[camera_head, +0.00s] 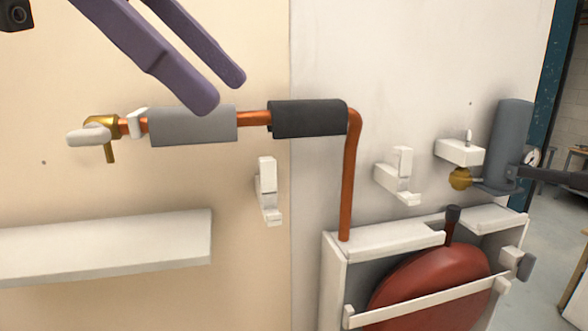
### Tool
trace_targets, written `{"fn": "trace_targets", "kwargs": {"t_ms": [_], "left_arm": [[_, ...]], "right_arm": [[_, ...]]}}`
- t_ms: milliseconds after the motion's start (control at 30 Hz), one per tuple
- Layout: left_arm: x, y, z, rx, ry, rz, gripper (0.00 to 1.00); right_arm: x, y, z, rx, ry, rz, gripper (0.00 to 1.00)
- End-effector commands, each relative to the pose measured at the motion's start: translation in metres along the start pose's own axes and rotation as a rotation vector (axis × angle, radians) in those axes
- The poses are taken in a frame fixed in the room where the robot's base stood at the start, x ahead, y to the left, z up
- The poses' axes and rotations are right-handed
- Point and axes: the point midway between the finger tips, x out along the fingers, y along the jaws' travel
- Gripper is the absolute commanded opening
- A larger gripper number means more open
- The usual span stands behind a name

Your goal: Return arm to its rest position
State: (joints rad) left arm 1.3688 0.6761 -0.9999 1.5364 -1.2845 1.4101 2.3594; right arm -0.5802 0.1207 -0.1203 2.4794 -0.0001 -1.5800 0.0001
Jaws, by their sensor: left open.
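My left gripper (218,88) shows at the top left, with two long purple fingers pointing down and to the right. The fingers are apart and nothing shows between them. The fingertips appear just above the grey sleeve (193,126) on the copper pipe in the picture. I cannot tell whether there is contact. My right gripper does not show.
The copper pipe (348,190) bends down beside a black sleeve (308,118). A brass valve (103,127) is at its left end. A white shelf (105,246), wall brackets (267,190), a boxed red tank (430,285) and a grey cylinder (508,140) also stick out.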

Motion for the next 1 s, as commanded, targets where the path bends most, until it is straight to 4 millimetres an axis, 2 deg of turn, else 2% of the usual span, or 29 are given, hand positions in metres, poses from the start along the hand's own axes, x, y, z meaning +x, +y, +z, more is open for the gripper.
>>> {"fn": "trace_targets", "kwargs": {"t_ms": [100,267,333,400,467,567,667,700,733,800,867,900,967,1000], "left_arm": [[0.025,0.011,-0.034,0.105,0.202,0.012,0.94],[0.038,0.023,-0.092,0.218,0.565,-0.057,0.94],[0.034,0.025,-0.118,0.233,0.764,-0.146,0.94],[0.018,0.018,-0.137,0.200,0.967,-0.295,0.94],[0.000,0.004,-0.139,0.123,1.102,-0.468,0.94],[-0.024,-0.026,-0.107,-0.089,1.190,-0.784,0.94],[-0.028,-0.049,-0.038,-0.373,1.089,-1.069,0.94],[-0.022,-0.051,-0.004,-0.492,1.001,-1.155,0.94],[-0.017,-0.050,0.021,-0.573,0.926,-1.203,0.94],[0.001,-0.038,0.076,-0.744,0.731,-1.270,0.94],[0.019,-0.018,0.119,-0.869,0.552,-1.281,0.94],[0.032,-0.001,0.145,-0.945,0.431,-1.267,0.94],[0.051,0.031,0.180,-1.041,0.250,-1.219,0.94],[0.063,0.055,0.199,-1.094,0.135,-1.173,0.94]], "right_arm": [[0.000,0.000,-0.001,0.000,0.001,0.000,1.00],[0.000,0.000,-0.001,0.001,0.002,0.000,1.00],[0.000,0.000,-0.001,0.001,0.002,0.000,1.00],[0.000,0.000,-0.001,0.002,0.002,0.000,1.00],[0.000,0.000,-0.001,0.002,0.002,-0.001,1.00],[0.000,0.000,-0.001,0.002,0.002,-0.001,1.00],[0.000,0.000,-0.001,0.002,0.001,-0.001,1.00],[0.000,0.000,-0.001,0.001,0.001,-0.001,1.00],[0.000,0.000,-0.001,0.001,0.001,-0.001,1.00],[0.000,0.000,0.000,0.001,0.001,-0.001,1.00],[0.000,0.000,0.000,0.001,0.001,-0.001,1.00],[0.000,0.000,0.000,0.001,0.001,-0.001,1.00],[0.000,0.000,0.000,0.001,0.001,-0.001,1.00],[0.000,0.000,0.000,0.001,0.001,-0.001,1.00]]}}
